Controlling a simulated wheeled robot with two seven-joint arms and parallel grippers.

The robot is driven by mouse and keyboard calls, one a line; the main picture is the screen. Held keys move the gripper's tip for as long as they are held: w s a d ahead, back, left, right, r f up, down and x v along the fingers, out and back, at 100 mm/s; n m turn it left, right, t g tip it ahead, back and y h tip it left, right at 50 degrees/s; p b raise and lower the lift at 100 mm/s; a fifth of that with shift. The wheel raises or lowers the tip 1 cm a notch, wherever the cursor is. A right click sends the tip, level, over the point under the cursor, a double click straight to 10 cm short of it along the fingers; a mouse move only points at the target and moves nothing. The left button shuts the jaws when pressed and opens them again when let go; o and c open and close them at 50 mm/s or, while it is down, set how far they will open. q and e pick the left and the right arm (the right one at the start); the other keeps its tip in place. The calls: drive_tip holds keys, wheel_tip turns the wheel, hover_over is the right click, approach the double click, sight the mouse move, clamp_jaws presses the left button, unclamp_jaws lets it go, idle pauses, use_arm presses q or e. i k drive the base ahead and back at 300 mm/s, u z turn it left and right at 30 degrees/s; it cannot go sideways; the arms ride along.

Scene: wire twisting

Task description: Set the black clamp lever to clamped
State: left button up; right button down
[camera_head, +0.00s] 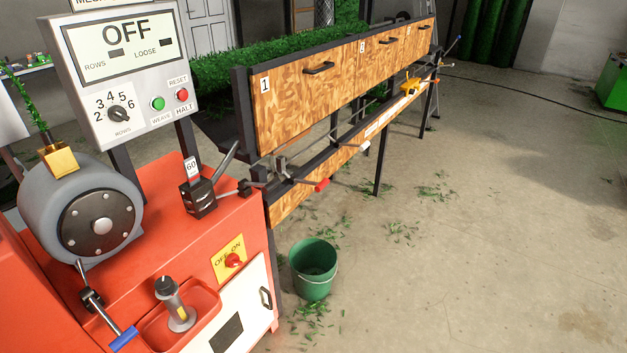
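A black block (202,197) with a "60" tag stands on the red machine top, left of the wooden panels. A dark lever (225,160) rises from beside it, tilted up to the right; it looks like the black clamp lever, though I cannot tell for sure or read whether it is clamped. A small black fitting (245,187) sits just right of the block, at the end of the rail. Neither of my grippers is in view.
The red machine (240,212) carries a grey motor drum (80,210), a control panel reading OFF (127,34) and a blue-handled lever (123,339). A red-handled lever (321,185) juts from the rail.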

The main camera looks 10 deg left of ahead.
sight(268, 187)
drive_tip(key=i, duration=0.9)
drive_tip(key=u, duration=1.65)
